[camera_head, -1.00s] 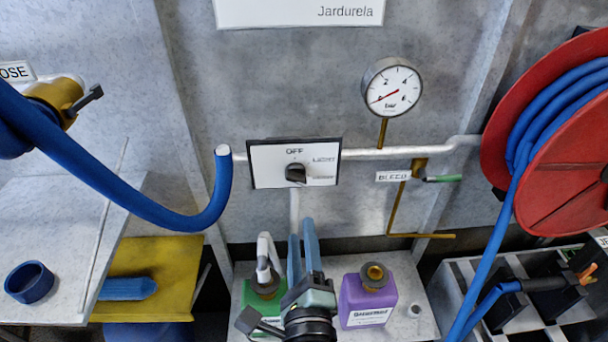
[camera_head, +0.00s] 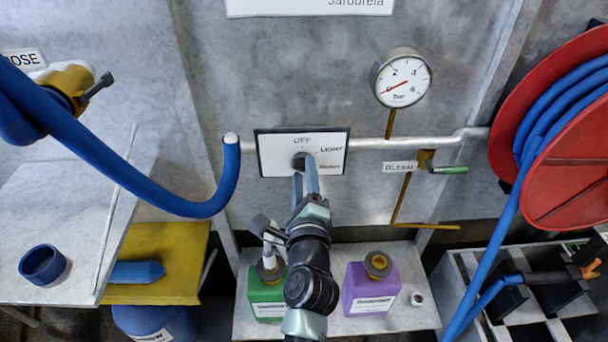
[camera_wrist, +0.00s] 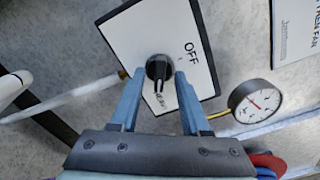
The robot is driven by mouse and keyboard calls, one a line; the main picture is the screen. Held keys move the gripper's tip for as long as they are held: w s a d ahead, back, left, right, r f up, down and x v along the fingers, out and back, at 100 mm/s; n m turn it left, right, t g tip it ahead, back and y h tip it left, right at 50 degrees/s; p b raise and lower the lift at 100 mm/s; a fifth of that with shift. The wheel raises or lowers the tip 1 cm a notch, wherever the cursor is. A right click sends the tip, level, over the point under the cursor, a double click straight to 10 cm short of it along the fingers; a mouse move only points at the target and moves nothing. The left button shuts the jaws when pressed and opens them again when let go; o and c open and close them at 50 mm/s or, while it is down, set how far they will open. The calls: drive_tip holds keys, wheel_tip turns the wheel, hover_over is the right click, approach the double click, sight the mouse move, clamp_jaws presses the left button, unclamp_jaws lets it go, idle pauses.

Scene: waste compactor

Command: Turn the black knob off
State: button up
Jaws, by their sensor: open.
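The black knob (camera_head: 299,160) sits in the middle of a white panel (camera_head: 275,156) marked OFF at the top and LIGHT at the right, with a lower label too small to read. In the wrist view the knob (camera_wrist: 158,67) has its narrow bar pointing away from OFF, toward the lower label. My gripper (camera_head: 306,177) is in front of the panel and partly hides the knob in the head view. In the wrist view my gripper (camera_wrist: 159,73) is open, with one blue finger on each side of the knob and no clear contact.
A pressure gauge (camera_head: 402,77) and a green-handled bleed valve (camera_head: 448,169) are to the right. A blue hose (camera_head: 150,195) hangs at the left. A green bottle (camera_head: 266,294) and a purple bottle (camera_head: 372,288) stand below. A red hose reel (camera_head: 570,190) is far right.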

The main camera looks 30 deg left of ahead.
drive_tip(key=shift+c, duration=0.3)
clamp_jaws()
